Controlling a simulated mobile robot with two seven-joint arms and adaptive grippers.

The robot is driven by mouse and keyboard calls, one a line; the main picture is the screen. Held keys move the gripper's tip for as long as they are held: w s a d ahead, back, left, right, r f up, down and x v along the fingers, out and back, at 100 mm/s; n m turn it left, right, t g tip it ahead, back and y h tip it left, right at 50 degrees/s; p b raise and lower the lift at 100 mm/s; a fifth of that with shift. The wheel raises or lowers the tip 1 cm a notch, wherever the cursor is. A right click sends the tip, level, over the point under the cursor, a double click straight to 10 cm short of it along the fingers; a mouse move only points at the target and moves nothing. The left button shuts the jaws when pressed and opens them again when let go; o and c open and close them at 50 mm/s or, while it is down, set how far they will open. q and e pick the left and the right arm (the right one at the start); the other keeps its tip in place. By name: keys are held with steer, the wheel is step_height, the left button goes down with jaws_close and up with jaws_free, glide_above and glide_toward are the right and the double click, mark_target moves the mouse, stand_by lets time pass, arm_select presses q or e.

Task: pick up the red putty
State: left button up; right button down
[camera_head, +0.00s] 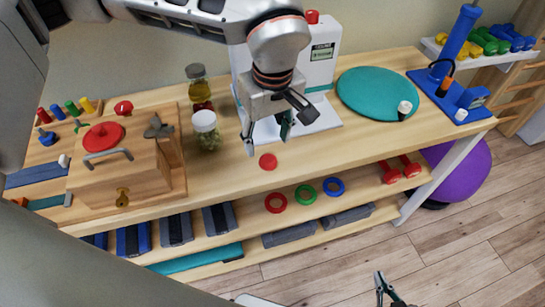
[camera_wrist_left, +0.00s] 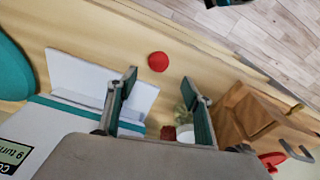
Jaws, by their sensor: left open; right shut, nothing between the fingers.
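The red putty (camera_head: 268,161) is a small round red disc lying on the wooden bench top near its front edge. My left gripper (camera_head: 268,138) is open and empty, pointing down above the bench just behind the putty in the head view. In the left wrist view the putty (camera_wrist_left: 158,62) shows beyond the fingertips, between the two fingers of the left gripper (camera_wrist_left: 159,80). It is not touched. My right gripper (camera_head: 383,289) is shut and empty, low over the floor in front of the bench.
A white machine (camera_head: 318,62) stands right behind the left gripper. A jar with a white lid (camera_head: 206,131) and a wooden box (camera_head: 118,173) are to the left. A teal disc (camera_head: 377,93) lies to the right. The bench right of the putty is clear. Colored rings (camera_head: 305,194) lie on the shelf below.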

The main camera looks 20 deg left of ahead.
mark_target(268, 159)
arm_select(q)
steer(key=f, duration=0.7)
steer(key=shift+w+a+f+b, duration=0.1)
steer(key=shift+w+f+b, duration=0.15)
steer(key=shift+w+b, duration=0.15)
steer(key=c, duration=1.2)
